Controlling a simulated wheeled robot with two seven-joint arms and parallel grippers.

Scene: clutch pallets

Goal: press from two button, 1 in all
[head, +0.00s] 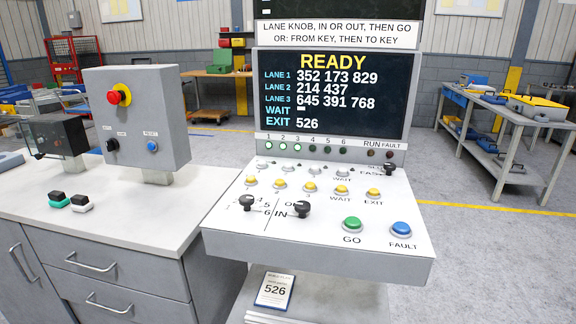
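The control desk (320,231) stands in front of me with a sloped panel. A back row of white buttons runs across it; the second from the left (287,168) is above a front row of yellow buttons, whose second from the left (280,185) is also clear. The words naming these rows are too small to read. The screen (332,96) reads READY, with lane 1 352 173 829, lane 2 214 437, lane 3 645 391 768, WAIT a dash and EXIT 526. Neither of my grippers is in view.
A black lane knob (247,202), a black in/out knob (301,209), a green GO button (352,224) and a blue FAULT button (401,229) sit nearer the front. Lamps 1 to 3 are lit green. A grey box with a red emergency button (119,95) stands left.

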